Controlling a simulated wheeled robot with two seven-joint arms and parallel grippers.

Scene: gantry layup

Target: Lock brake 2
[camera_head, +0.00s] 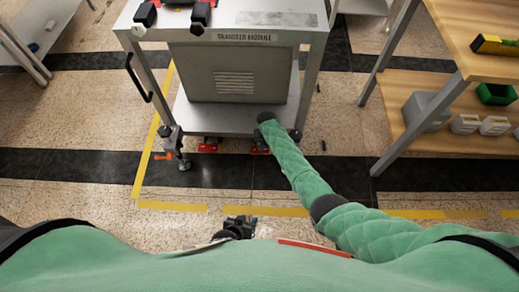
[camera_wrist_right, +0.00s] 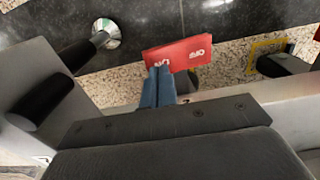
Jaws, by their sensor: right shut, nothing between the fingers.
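The transfer module cart (camera_head: 235,121) stands ahead, with two red brake pedals under its lower shelf, a left one (camera_head: 208,147) and a right one (camera_head: 259,151). No brake number is readable. My right arm reaches down to the shelf's right front, and its gripper is hidden in the head view. In the right wrist view my right gripper (camera_wrist_right: 158,84) is shut and empty. Its blue fingertips are at the near edge of a red pedal (camera_wrist_right: 180,54) with white lettering; contact cannot be told. My left gripper (camera_head: 239,222) hangs low near my body, its jaws unclear.
A levelling foot (camera_wrist_right: 106,33) stands left of the pedal in the right wrist view. A caster with an orange piece (camera_head: 164,156) is at the cart's left front corner. A wooden bench (camera_head: 470,60) with bins stands at right. The floor before the cart is clear.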

